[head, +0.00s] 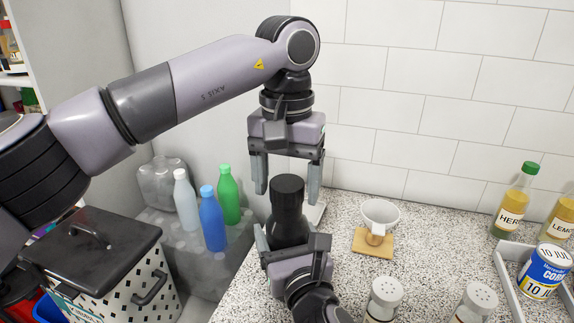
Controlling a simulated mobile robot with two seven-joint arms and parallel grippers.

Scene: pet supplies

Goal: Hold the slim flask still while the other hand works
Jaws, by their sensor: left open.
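The slim flask (289,219) is dark, with a wide black cap, and looks upright at the counter's left end. My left gripper (288,192) points down over it, open, with one finger on each side of the cap and space between. My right gripper (290,246) comes up from the bottom edge, low at the flask's body. Its left finger is beside the flask, and its other finger is mostly hidden. I cannot tell whether it is clamped on the flask.
A white cup-shaped dripper (380,214) stands on a wooden base to the right. Two shakers (384,298) (477,303), a tray (508,281) with a blue-white can (544,271), and bottles (514,203) stand further right. Coloured bottles (212,220) and a black-lidded bin (90,250) are left.

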